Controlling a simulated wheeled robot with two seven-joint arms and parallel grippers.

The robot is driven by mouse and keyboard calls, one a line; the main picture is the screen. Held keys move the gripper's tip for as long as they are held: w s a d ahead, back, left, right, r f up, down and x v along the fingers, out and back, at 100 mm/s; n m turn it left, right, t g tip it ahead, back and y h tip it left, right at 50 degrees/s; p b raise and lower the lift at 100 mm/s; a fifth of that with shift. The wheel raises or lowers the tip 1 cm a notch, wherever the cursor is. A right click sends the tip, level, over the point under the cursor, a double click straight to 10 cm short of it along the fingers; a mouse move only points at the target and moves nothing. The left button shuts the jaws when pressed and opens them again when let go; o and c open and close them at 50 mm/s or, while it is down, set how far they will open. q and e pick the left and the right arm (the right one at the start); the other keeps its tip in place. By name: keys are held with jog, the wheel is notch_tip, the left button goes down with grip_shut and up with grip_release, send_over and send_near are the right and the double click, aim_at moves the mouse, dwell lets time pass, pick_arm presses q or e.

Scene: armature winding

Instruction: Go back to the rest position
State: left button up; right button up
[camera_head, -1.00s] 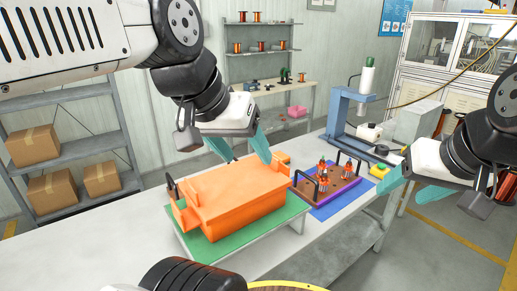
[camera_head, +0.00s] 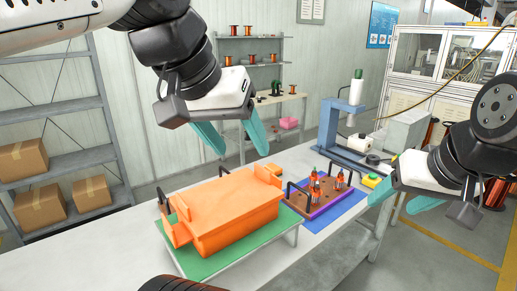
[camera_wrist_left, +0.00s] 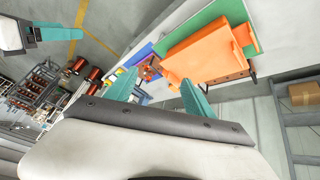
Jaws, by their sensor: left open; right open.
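My left gripper (camera_head: 232,138) is open and empty. It hangs in the air above and behind the orange box (camera_head: 225,212), apart from it. In the left wrist view its two teal fingers (camera_wrist_left: 158,95) are spread with nothing between them. My right gripper (camera_head: 402,204) is open and empty, in the air off the front right of the table (camera_head: 335,242).
Right of the box, a brown tray (camera_head: 323,201) with several copper-wound armatures sits on a blue mat (camera_head: 340,212). A blue-grey winding stand (camera_head: 328,125) and a yellow-topped block (camera_head: 371,180) stand further right. A shelf with cardboard boxes (camera_head: 40,207) is at left.

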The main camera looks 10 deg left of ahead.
pick_arm(q)
jog(key=shift+s+d+r, duration=0.2)
jog(key=shift+s+r, duration=0.05)
jog(key=shift+r, duration=0.4)
jog(key=shift+f, duration=0.1)
jog(key=s+a+f+x, duration=0.1)
jog(key=a+x, duration=0.1)
jog(key=x, duration=1)
jog(key=shift+a+f, duration=0.25)
jog(key=shift+a, duration=0.15)
jog(key=shift+w, duration=0.15)
